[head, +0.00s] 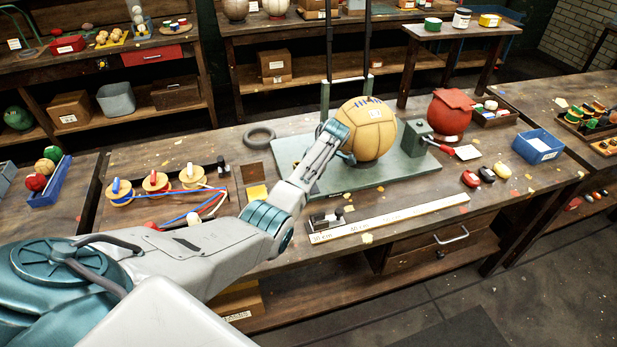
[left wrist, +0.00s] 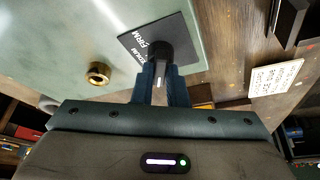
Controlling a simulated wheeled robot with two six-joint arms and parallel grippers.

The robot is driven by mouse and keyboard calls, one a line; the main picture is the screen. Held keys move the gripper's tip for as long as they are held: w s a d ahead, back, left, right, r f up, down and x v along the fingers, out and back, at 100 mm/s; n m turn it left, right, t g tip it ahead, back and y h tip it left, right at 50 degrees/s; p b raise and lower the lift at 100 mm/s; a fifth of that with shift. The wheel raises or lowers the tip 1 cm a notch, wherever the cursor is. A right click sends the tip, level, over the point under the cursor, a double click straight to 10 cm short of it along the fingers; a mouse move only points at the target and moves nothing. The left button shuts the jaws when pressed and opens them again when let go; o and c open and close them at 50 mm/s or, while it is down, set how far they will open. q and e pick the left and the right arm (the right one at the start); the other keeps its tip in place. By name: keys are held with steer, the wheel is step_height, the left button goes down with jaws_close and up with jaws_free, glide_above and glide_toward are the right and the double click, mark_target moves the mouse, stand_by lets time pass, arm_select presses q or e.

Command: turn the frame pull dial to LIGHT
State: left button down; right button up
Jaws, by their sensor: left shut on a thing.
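The dial is a black knob (left wrist: 159,52) on a dark label plate (left wrist: 136,42) in the left wrist view. The word FIRM and part of another word, seemingly MEDIUM, show on the plate; LIGHT is not visible. A short pale mark shows on the knob's near side, between the fingers. My left gripper (left wrist: 161,84) is shut on the knob, one finger on each side. In the head view my left arm hides the dial and most of the gripper. A tan leather ball (head: 367,132) sits on the green frame base (head: 415,172). My right gripper is not in view.
A brass ring fitting (left wrist: 98,73) stands on the green base near the gripper. A long pale rule (head: 390,218) lies along the front edge. Thread spools (head: 155,182) are to the left. A red ball (head: 449,115) and blue tray (head: 538,147) are to the right.

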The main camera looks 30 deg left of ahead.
arm_select(q)
steer(key=shift+r, duration=0.1)
steer(key=c, duration=1.4)
jaws_free()
steer(key=shift+c, duration=0.2)
steer(key=b+v, duration=0.3)
steer(key=v, duration=0.7)
steer(key=shift+r+b, duration=0.35)
